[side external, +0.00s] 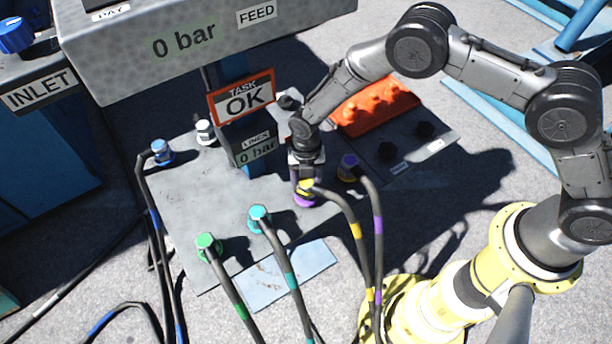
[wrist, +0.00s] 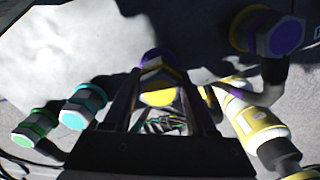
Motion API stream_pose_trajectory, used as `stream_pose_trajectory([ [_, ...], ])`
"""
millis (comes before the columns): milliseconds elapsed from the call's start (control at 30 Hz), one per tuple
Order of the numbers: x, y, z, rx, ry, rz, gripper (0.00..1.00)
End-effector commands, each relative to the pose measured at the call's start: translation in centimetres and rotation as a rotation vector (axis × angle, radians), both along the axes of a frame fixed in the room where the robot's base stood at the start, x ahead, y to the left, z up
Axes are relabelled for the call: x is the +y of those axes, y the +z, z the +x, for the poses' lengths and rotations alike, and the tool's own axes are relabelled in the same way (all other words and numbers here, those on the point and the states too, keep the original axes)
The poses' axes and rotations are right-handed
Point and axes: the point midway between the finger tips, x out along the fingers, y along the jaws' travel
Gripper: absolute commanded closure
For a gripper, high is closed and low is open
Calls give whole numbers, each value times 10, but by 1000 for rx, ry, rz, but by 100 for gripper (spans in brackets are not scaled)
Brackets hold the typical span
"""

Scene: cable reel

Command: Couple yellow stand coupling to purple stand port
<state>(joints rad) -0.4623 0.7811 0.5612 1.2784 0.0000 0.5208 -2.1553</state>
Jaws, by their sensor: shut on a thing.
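My gripper (side external: 305,170) points down over the plate and is shut on the yellow coupling (side external: 307,187). In the wrist view the yellow coupling (wrist: 159,98) sits between the two fingers. The purple port (side external: 305,202) shows as a purple ring directly under the coupling; it also shows in the wrist view (wrist: 154,56) just beyond the coupling. The two look in line and touching or nearly so; whether they are locked is hidden by the fingers. The yellow-banded hose (side external: 355,229) runs from the coupling to the lower right.
A purple coupling (side external: 349,162) stands on the plate (side external: 185,225) close to the right of my gripper. Teal (side external: 258,214), green (side external: 207,243) and blue (side external: 161,150) couplings stand to the left. A sign (side external: 242,97) reads "TASK OK". An orange block (side external: 375,107) lies behind.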

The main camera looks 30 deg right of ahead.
Motion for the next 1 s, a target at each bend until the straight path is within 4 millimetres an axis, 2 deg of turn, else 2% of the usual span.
stream_pose_trajectory([
  [1000, 1, -7, 1, -3, 0, 2, 100],
])
